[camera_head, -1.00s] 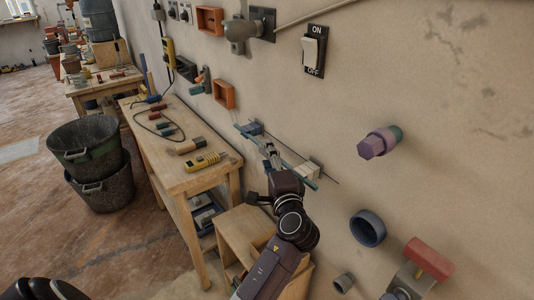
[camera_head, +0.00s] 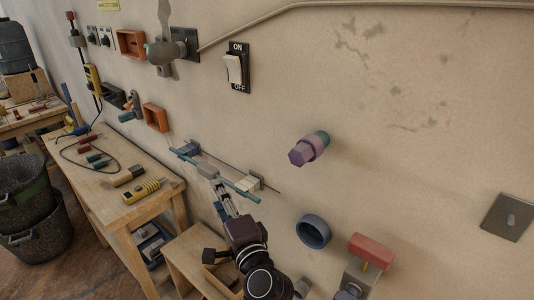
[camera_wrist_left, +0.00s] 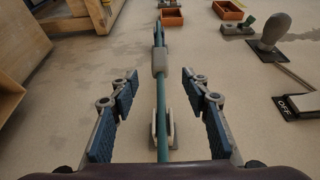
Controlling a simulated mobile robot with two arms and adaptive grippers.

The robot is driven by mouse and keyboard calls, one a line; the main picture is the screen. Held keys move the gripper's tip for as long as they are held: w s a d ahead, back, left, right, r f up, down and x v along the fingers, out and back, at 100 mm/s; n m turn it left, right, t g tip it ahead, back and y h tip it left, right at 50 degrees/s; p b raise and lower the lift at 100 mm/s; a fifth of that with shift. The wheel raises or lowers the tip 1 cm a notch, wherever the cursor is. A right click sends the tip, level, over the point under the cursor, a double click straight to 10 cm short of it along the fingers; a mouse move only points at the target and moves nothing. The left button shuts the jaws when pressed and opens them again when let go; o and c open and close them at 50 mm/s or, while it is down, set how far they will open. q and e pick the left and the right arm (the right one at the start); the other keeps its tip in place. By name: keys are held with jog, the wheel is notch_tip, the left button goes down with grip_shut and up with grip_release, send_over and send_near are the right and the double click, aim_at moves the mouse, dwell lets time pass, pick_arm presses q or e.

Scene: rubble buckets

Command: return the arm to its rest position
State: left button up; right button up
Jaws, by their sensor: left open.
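My left gripper (camera_head: 222,190) is at the wall, just below a teal rod (camera_head: 240,192) that lies along the wall on small mounts. In the left wrist view my left gripper (camera_wrist_left: 160,105) is open, its two blue-padded fingers well apart. The teal rod (camera_wrist_left: 160,95) with a grey sleeve (camera_wrist_left: 159,61) runs between the fingers, with a gap on each side. The rod's near end is hidden behind the gripper body. My right gripper is not in view.
A wooden bench (camera_head: 110,190) with a yellow tool (camera_head: 142,191) stands left of my arm. A wooden box (camera_head: 190,262) is close beside the forearm. The wall carries a purple knob (camera_head: 304,152), a blue ring (camera_head: 313,232), a red-handled fitting (camera_head: 371,251) and a switch (camera_head: 236,68).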

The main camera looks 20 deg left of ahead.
pick_arm(q)
jog(key=s+a+f+n+g+h, duration=0.1)
jog(key=s+f+n+g+h, duration=0.15)
jog(key=s+f, duration=0.45)
jog(key=s+a+f+n+g+h, duration=0.1)
jog(key=s+f+n+g+h, duration=0.2)
jog(key=f, duration=0.8)
jog(key=s+d+f+n+g+h, duration=0.15)
jog(key=s+d+f+h, duration=0.3)
jog(key=s, duration=0.45)
jog(key=s+d+f+g+h, duration=0.25)
jog(key=s+d, duration=0.25)
jog(key=s, duration=0.3)
notch_tip(320, 180, down, 25)
jog(key=s+g, duration=0.1)
jog(key=s, duration=0.1)
jog(key=s+a+f+g, duration=0.1)
jog(key=s+a+f, duration=0.2)
jog(key=s+f, duration=1.4)
jog(key=shift+s+f, duration=0.25)
